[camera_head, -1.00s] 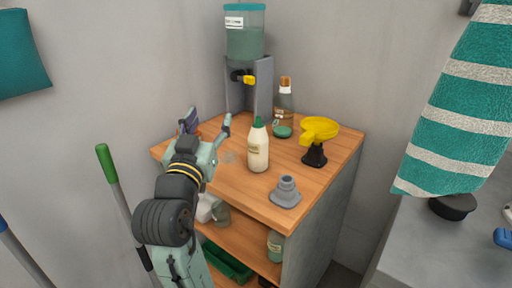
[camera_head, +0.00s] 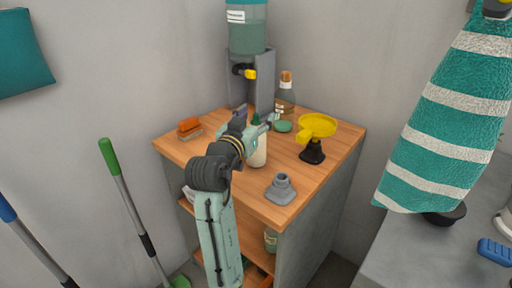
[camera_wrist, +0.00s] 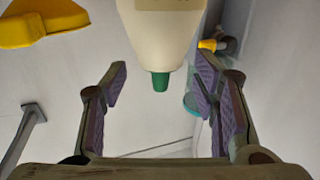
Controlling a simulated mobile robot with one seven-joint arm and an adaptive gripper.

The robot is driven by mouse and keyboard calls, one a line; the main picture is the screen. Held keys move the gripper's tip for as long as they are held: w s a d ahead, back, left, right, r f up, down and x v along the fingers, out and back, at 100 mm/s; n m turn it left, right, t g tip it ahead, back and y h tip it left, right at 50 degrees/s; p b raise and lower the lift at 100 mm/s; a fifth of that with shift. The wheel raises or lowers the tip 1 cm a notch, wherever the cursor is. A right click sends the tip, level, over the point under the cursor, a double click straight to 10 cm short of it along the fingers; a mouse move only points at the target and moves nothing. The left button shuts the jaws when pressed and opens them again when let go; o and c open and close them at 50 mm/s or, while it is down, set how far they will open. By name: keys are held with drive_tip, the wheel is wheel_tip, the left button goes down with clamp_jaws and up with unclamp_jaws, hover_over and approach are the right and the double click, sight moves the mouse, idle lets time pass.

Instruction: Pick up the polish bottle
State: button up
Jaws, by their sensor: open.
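A cream bottle with a green pointed cap (camera_head: 259,152) stands upright on the wooden cabinet top, partly hidden behind my gripper (camera_head: 258,131). Its label cannot be read. In the wrist view the bottle (camera_wrist: 160,30) shows upside down, cap toward the picture's middle. My gripper (camera_wrist: 162,80) is open, with one purple-padded finger on each side of the bottle's line. The bottle appears centred between the fingers and near their tips; no contact is visible. A second bottle with an orange-brown top (camera_head: 285,98) stands farther back.
A dispenser (camera_head: 248,60) stands behind, a green round item (camera_head: 282,126) nearby. Orange sponges (camera_head: 189,127) lie left. The front-left top is mostly clear.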

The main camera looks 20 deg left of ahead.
drive_tip(key=shift+w, duration=0.3)
drive_tip(key=shift+c, duration=0.4)
clamp_jaws()
idle(0.6)
